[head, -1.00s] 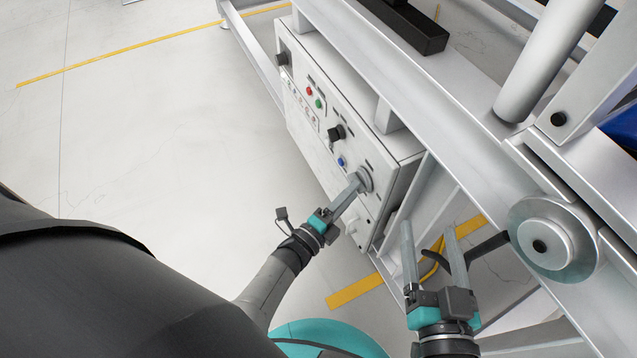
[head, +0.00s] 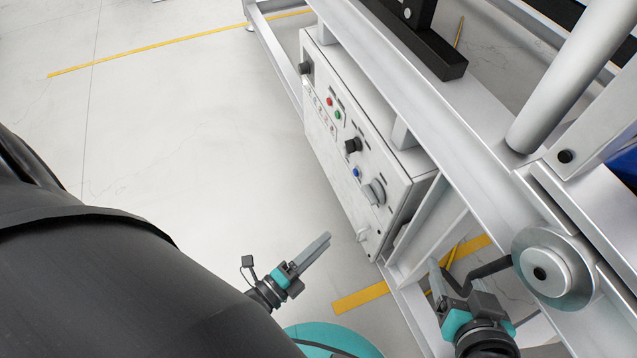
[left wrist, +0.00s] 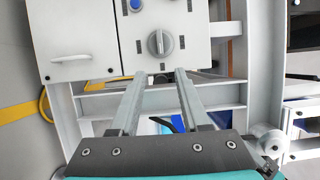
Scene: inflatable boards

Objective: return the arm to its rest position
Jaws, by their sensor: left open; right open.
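My left gripper (head: 318,248) is over the open floor at the lower middle of the head view, apart from the white control box (head: 337,150). In the left wrist view its two fingers (left wrist: 157,88) are spread with nothing between them, below the grey rotary knob (left wrist: 160,43). That knob also shows on the box in the head view (head: 374,192). My right gripper (head: 452,278) is at the lower right, beside the frame. Its fingers are partly hidden in the head view, and I see nothing held in it.
The box carries a blue button (head: 357,173), a black knob (head: 353,145), and red and green buttons. A metal frame (head: 470,130) with a round pulley (head: 545,270) fills the right side. The pale floor (head: 190,140) left of the box is clear.

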